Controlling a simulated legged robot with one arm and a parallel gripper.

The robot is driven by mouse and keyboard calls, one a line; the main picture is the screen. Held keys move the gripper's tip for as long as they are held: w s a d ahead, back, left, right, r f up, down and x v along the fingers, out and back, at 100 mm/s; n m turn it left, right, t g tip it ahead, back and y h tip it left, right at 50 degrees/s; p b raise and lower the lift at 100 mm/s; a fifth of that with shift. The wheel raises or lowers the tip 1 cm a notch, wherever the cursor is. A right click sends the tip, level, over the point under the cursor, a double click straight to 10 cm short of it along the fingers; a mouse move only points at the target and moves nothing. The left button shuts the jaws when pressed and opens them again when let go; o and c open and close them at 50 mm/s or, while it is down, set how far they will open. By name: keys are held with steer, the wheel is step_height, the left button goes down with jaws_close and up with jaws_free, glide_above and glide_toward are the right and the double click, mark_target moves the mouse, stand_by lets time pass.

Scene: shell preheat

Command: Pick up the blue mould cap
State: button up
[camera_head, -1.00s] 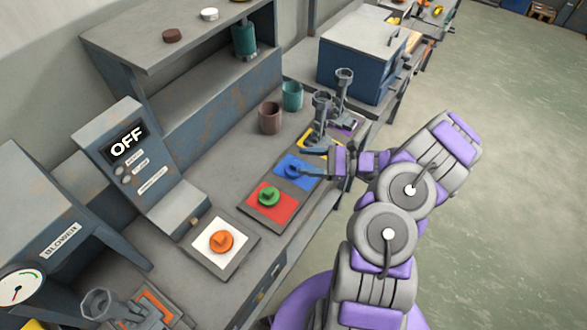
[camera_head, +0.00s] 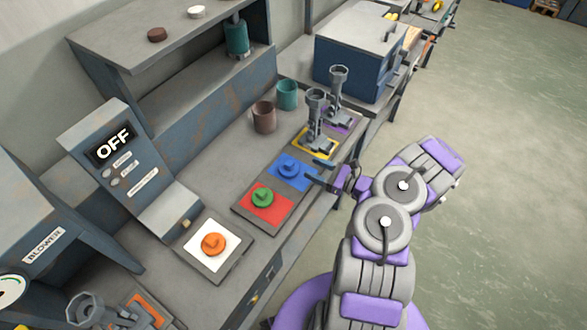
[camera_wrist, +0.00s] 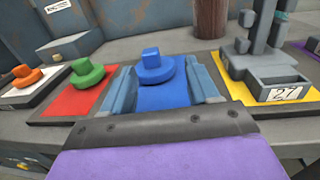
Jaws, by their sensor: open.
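The blue mould cap (camera_head: 290,167) sits on a blue square pad on the bench, and it also shows in the wrist view (camera_wrist: 153,68) as a round disc with a square knob on top. My gripper (camera_head: 318,176) is just to the right of the cap in the head view. In the wrist view my gripper (camera_wrist: 163,85) is open, with one finger on each side of the blue pad and the cap straight ahead between and slightly beyond the fingertips. Nothing is held. I cannot tell whether a finger touches the cap.
A green cap (camera_head: 263,197) on a red pad and an orange cap (camera_head: 213,244) on a white pad lie to the left. A grey stand (camera_head: 316,125) on the yellow pad stands close on the right. Brown (camera_head: 264,117) and teal (camera_head: 287,95) cups stand behind.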

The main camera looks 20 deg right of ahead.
mark_target(294, 164)
steer(key=w+a, duration=0.2)
steer(key=a, duration=0.1)
steer(key=w+a, duration=0.1)
steer(key=a, duration=0.1)
steer(key=shift+a+r+b, duration=0.2)
steer(key=shift+a+b, duration=0.05)
steer(key=shift+b, duration=0.1)
steer(key=shift+w+a+f+b, duration=0.15)
steer(key=shift+w+f+b, duration=0.15)
steer(key=shift+w, duration=0.2)
steer(key=shift+w+a+f+b, duration=0.1)
steer(key=shift+w+f+b, duration=0.15)
steer(key=shift+w, duration=0.25)
steer(key=shift+w+a, duration=0.2)
steer(key=shift+w, duration=0.45)
steer(key=shift+w+a, duration=0.2)
steer(key=shift+a, duration=0.1)
steer(key=shift+w+a+r, duration=0.1)
steer(key=shift+a, duration=0.7)
steer(key=shift+d, duration=0.1)
steer(key=c, duration=0.3)
steer(key=shift+d, duration=0.6)
steer(key=c, duration=0.5)
steer(key=shift+a, duration=0.15)
steer(key=shift+c, duration=1.2)
steer(key=shift+a, duration=0.3)
